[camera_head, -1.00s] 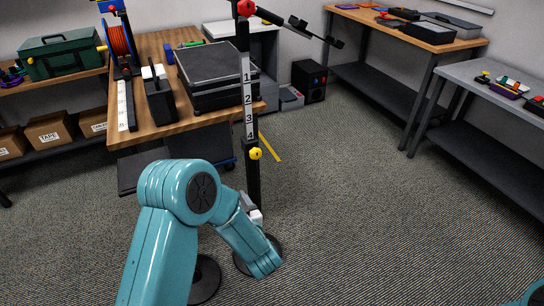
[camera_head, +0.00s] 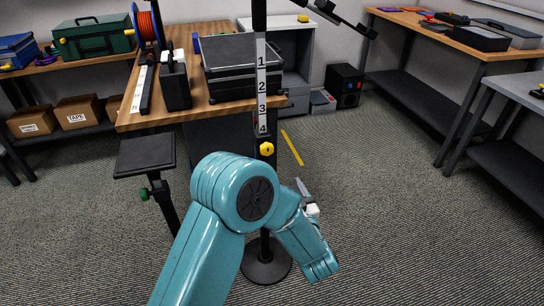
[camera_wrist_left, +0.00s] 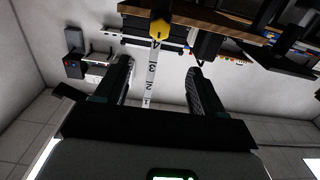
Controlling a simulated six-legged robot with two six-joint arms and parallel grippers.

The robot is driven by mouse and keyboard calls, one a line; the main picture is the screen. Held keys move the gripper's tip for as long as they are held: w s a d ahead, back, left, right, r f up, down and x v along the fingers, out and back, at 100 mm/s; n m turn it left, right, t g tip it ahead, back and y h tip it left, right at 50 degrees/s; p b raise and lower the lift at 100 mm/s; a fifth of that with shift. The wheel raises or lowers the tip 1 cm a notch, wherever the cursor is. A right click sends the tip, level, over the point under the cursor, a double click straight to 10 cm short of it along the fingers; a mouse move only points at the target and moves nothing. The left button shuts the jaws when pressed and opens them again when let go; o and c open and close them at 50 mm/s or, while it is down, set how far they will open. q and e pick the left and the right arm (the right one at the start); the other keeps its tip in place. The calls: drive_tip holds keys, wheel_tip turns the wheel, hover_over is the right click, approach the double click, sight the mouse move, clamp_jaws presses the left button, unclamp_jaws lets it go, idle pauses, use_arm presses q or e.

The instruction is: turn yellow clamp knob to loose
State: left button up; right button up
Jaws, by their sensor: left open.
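The yellow clamp knob (camera_head: 266,149) sits on a black upright post, just below a white scale strip (camera_head: 262,90) numbered 1 to 4. My left arm's elbow is in front of the post, below the knob. My left gripper (camera_head: 307,197) is partly hidden by the arm, to the lower right of the knob. In the left wrist view, which is upside down, my left gripper (camera_wrist_left: 159,68) is open and empty. The knob (camera_wrist_left: 160,29) is above its fingertips in the picture, between them sideways and apart from them. My right gripper is not in view.
The wooden table (camera_head: 190,115) behind the post carries black cases (camera_head: 235,55) and a cable reel (camera_head: 148,25). A small black platform (camera_head: 145,155) on a stand is left of my arm. The post's round base (camera_head: 266,262) is on the floor. Open floor lies to the right.

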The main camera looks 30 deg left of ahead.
sight(268, 151)
use_arm(q)
drive_tip(key=x, duration=1.6)
drive_tip(key=shift+w+b, duration=0.1)
drive_tip(key=shift+b, duration=0.2)
drive_tip(key=c, duration=1)
